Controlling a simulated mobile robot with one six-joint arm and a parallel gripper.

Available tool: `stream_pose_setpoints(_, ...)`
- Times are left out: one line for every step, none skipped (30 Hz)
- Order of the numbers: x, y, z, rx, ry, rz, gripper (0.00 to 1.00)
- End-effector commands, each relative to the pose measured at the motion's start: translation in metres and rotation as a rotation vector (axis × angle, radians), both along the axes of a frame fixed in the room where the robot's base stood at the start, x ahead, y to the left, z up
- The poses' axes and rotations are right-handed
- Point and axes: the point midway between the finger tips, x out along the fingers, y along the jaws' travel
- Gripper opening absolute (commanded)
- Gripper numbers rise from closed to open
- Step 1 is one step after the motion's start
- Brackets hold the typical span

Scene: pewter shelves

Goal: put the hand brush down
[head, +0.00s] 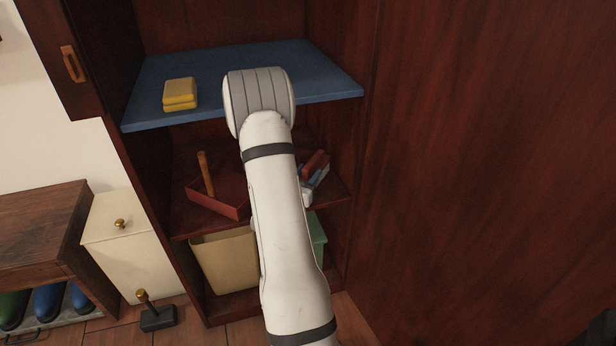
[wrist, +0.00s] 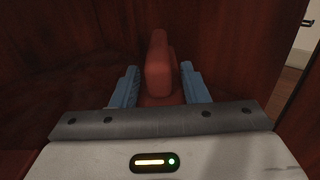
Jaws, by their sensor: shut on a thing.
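The red hand brush (wrist: 158,62) stands up between the two blue fingers of my gripper (wrist: 160,90) in the wrist view. The fingers are shut on it, one on each side. In the head view the brush (head: 315,162) shows as a small red shape at the right of the middle shelf (head: 265,212), with my gripper (head: 317,181) at it, just right of my arm. My arm hides part of this shelf. I cannot tell whether the brush touches the shelf board.
A red dustpan-like tray (head: 222,206) with an upright orange handle sits left on the middle shelf. A yellow block (head: 180,94) lies on the blue upper shelf (head: 225,62). A beige bin (head: 226,262) and a partly hidden green bin (head: 317,240) stand below. The cabinet's side wall is close right.

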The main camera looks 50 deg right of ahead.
Motion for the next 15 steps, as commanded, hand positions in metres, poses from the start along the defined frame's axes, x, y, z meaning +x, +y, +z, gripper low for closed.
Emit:
stream_pose_setpoints(0.0001,-0.0001,0.0017,-0.001,-0.001,0.000,0.14)
stream_pose_setpoints(0.0000,-0.0001,0.0016,-0.001,-0.001,0.000,0.14)
stream_pose_setpoints(0.0000,-0.0001,0.0015,-0.001,-0.001,0.000,0.14)
stream_pose_setpoints(-0.0001,-0.0001,0.0010,-0.001,-0.001,0.000,0.14)
stream_pose_setpoints(-0.0001,-0.0001,0.0000,-0.001,-0.001,0.000,0.14)
stream_pose_setpoints(-0.0002,-0.0002,-0.0018,-0.001,-0.001,-0.001,0.14)
stream_pose_setpoints(-0.0001,-0.0002,-0.0030,-0.001,-0.001,-0.001,0.14)
stream_pose_setpoints(-0.0003,-0.0002,-0.0022,0.000,-0.001,-0.001,0.42)
stream_pose_setpoints(-0.0003,-0.0002,-0.0015,0.000,-0.001,-0.001,0.46)
stream_pose_setpoints(-0.0004,-0.0002,-0.0015,0.000,-0.001,-0.001,0.48)
stream_pose_setpoints(-0.0003,-0.0003,-0.0015,0.000,-0.001,-0.001,0.51)
stream_pose_setpoints(-0.0003,-0.0003,-0.0015,0.000,-0.001,-0.001,0.54)
stream_pose_setpoints(-0.0004,-0.0003,-0.0015,0.000,-0.001,-0.001,0.56)
stream_pose_setpoints(-0.0004,-0.0003,-0.0015,0.000,-0.001,-0.001,0.59)
stream_pose_setpoints(-0.0004,-0.0003,-0.0015,0.000,-0.001,-0.001,0.62)
